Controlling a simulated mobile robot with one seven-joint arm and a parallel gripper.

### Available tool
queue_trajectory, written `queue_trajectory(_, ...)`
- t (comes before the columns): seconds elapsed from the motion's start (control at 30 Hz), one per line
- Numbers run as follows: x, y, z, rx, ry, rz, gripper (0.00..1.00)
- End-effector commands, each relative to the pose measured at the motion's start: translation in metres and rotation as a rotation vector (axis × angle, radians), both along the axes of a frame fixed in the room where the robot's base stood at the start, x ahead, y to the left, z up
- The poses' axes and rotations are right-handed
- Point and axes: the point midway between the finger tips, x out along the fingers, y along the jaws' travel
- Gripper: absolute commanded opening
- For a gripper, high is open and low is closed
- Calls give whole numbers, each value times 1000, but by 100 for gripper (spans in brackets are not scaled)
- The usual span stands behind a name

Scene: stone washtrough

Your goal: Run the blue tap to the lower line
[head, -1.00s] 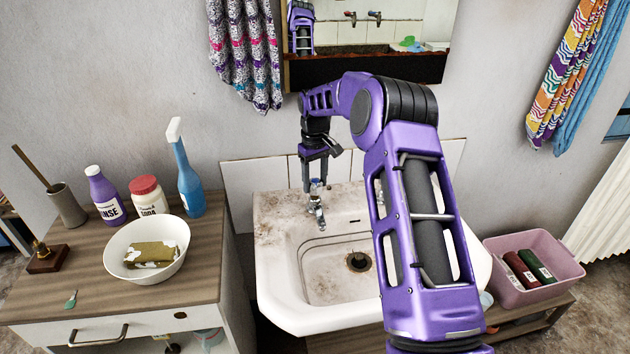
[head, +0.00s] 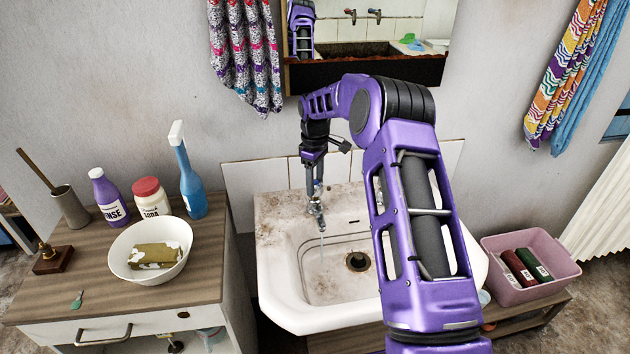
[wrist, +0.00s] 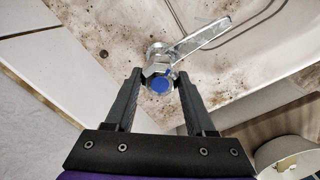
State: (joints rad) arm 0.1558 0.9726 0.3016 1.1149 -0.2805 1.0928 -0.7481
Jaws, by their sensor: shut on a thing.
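The blue tap (head: 317,208) stands at the back left of the stained white basin (head: 290,296). Its blue cap also shows in the wrist view (wrist: 160,85), with the silver spout pointing up and right. My gripper (head: 314,183) comes down from above and is shut on the tap's head, a finger on each side. Dark lines (head: 345,238) run around the basin's inner wall. The drain (head: 357,261) is visible, and I cannot make out a water level. My arm hides the basin's right part.
On the left, a wooden cabinet holds a white bowl (head: 119,264) with a sponge, a purple bottle (head: 108,197), a soda jar (head: 150,199) and a blue spray bottle (head: 190,185). A pink tub (head: 497,277) with rolled items stands at right. A mirror (head: 385,68) hangs above.

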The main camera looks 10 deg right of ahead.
Motion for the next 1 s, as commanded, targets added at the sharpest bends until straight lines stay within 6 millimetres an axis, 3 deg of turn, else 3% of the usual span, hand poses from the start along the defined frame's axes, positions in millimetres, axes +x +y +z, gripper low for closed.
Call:
queue_trajectory(0.6, 1, 0, 1, 0, -3, 58, 0)
queue_trajectory(0.63, 1, 0, 1, 0, -3, 58, 57)
queue_trajectory(0.8, 0, 0, 1, 1, -2, 57, 85)
queue_trajectory(1.0, 0, 0, 0, 0, -1, 57, 85)
